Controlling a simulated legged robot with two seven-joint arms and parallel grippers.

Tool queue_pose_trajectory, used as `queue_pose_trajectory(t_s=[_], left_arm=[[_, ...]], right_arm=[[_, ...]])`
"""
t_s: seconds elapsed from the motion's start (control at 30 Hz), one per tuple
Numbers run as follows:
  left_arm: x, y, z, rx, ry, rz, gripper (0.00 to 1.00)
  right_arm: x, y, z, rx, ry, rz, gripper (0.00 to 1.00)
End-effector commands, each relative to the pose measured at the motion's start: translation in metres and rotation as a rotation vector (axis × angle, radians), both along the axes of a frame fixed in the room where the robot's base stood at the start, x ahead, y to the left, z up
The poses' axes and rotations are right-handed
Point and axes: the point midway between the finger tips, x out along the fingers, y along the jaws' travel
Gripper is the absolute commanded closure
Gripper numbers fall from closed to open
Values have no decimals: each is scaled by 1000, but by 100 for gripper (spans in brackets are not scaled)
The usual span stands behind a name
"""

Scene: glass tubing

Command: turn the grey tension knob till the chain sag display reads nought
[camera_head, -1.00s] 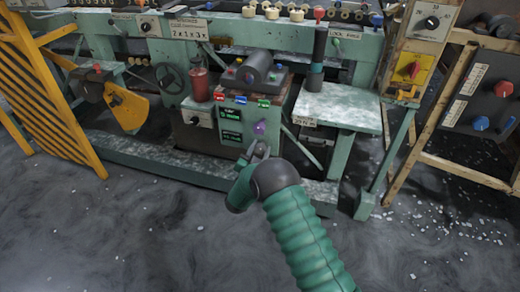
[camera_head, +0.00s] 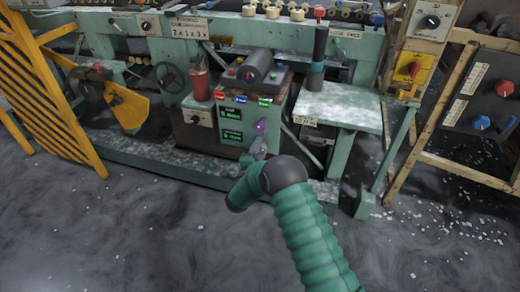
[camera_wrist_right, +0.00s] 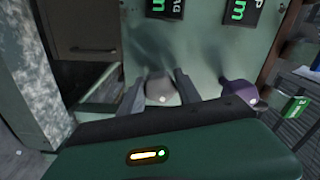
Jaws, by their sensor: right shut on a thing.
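The grey knob (camera_wrist_right: 160,92) sits low on the green panel, between the two fingers of my right gripper (camera_wrist_right: 161,88) in the right wrist view. The fingers are shut on it. In the head view my right gripper (camera_head: 257,150) is at the lower right of the panel and hides the knob. Two dark displays with green writing, an upper one (camera_head: 231,114) and a lower one (camera_head: 232,136), are to its upper left. Their lower parts show in the right wrist view (camera_wrist_right: 165,8). The readings are too small or cut off to tell. My left gripper is out of view.
A purple knob (camera_head: 260,127) is just above my right gripper; in the wrist view it is close to the right finger (camera_wrist_right: 240,93). Red, blue and green labels (camera_head: 241,98) line the panel top. A pale green bench (camera_head: 340,108) stands to the right. The floor in front is open.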

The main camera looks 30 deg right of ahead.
Motion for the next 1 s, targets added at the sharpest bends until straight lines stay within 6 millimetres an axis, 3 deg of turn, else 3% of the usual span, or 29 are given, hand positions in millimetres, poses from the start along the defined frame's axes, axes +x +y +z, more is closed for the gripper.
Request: queue_pose_trajectory(t_s=[0.8, 0.83, 0.97, 1.0], left_arm=[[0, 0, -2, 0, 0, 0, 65], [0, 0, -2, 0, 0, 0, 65], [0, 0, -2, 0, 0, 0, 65], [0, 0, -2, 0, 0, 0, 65]], right_arm=[[-3, -1, -7, 85, -80, -6, 100], [-3, -1, -7, 85, -80, -6, 56], [-3, -1, -5, 84, -82, -5, 39], [-2, -1, -5, 83, -83, -5, 39]])
